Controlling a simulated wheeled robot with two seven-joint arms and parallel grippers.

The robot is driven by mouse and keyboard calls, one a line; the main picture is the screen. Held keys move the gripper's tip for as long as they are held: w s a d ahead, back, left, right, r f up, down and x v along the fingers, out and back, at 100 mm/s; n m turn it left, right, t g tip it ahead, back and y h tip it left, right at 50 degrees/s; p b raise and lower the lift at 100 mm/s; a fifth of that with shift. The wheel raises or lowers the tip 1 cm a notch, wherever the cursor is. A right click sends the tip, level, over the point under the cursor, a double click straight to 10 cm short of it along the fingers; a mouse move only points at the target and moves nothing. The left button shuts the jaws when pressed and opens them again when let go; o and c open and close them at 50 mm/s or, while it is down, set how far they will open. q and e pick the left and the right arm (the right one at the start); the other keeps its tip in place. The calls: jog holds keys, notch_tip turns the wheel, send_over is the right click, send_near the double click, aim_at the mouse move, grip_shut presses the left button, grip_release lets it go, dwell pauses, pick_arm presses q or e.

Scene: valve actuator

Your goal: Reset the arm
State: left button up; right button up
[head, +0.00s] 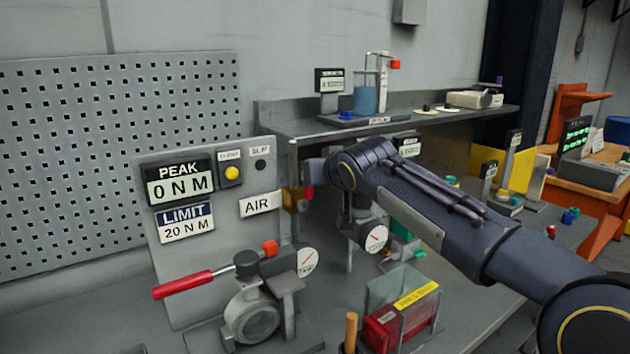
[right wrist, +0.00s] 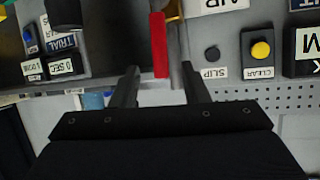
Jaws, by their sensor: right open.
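A valve (head: 252,312) with a long red handle (head: 183,284) stands at the front left; the handle points left. Behind it, a grey panel (head: 150,235) has a PEAK display (head: 180,180) reading 0 N M, a LIMIT plate (head: 186,221) reading 20 N M, and a yellow CLEAR button (head: 232,173). My right gripper (head: 312,168) is at the panel's right edge, partly hidden by its wrist. In the right wrist view, my right gripper (right wrist: 160,78) is open, with a red lever (right wrist: 159,45) between the finger lines; contact is unclear. My left gripper is out of view.
A dark SLIP lamp (head: 260,165) and an AIR label (head: 261,204) are on the panel. A brass fitting (head: 296,198) sits below my wrist. A red box (head: 400,320) and a dial gauge (head: 376,238) stand nearby. A raised shelf (head: 440,122) runs behind my arm.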

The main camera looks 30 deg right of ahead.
jog(key=shift+s, duration=0.2)
dwell(0.4)
jog(key=s+a+f+g+y, duration=0.2)
jog(key=s+a+f, duration=0.4)
jog(key=s+f, duration=0.3)
jog(key=s+a+f+n+g+y, duration=0.1)
jog(key=s+a+f+g+y, duration=0.1)
jog(key=s+a+f, duration=0.4)
jog(key=s+a+f+g+y, duration=0.3)
jog(key=s+a+f, duration=0.3)
jog(key=s+f, duration=0.6)
jog(key=s, duration=0.2)
jog(key=shift+s+n, duration=0.3)
jog(key=shift+n, duration=0.1)
